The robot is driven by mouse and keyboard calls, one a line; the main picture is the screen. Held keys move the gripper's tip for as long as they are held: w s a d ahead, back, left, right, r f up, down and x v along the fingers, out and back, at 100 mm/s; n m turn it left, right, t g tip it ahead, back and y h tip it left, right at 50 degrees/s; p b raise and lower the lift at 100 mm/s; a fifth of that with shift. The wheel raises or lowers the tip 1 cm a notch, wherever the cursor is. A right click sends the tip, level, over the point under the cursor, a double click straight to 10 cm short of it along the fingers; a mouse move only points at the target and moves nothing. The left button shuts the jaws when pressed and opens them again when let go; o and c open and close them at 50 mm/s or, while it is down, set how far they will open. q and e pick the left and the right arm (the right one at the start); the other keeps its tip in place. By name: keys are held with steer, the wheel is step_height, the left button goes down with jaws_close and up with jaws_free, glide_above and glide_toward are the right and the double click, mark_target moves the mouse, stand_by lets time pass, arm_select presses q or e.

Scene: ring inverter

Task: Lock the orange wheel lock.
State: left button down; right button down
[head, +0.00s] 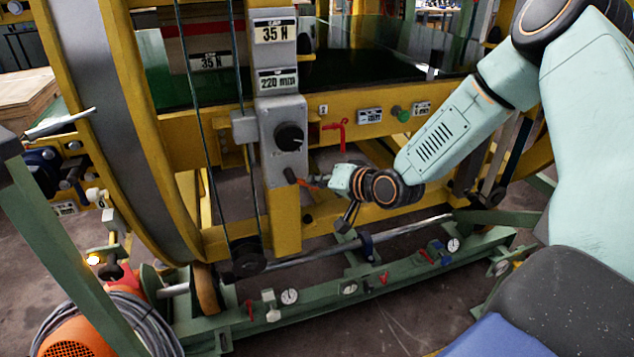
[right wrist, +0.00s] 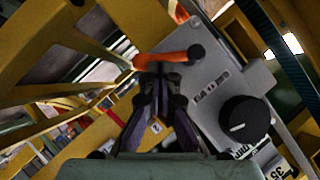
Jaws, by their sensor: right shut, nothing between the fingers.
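The orange wheel lock (right wrist: 165,60) is a lever on a grey panel, with a dark pivot at its right end in the right wrist view. In the head view the lever (head: 308,183) shows small, low on the grey control column. My right gripper (right wrist: 158,75) is shut with nothing between its fingers. Its tips are right at the lever's lower edge in the wrist view; I cannot tell whether they touch it. In the head view my right gripper (head: 325,184) reaches in from the right and partly covers the lever. My left gripper is not in view.
A black knob (head: 289,137) sits on the grey column (head: 279,100) above the lever. A red handle (head: 337,127) and a green button (head: 402,114) are on the yellow beam. A green base frame (head: 330,297) with gauges runs below.

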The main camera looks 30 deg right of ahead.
steer(key=f+m+t+y+b, duration=0.1)
steer(key=m+b, duration=0.1)
steer(key=b, duration=0.2)
steer(key=a+f+m+t+y+b, duration=0.1)
steer(key=m+b, duration=0.1)
steer(key=b, duration=0.2)
steer(key=a+f+m+t+y+b, duration=0.1)
steer(key=f+m+b, duration=0.1)
steer(key=b, duration=0.2)
steer(key=shift+w+t+y+b, duration=0.25)
steer(key=shift+t+y+b, duration=0.05)
steer(key=shift+y+b, duration=0.1)
steer(key=shift+f, duration=0.1)
stand_by(0.4)
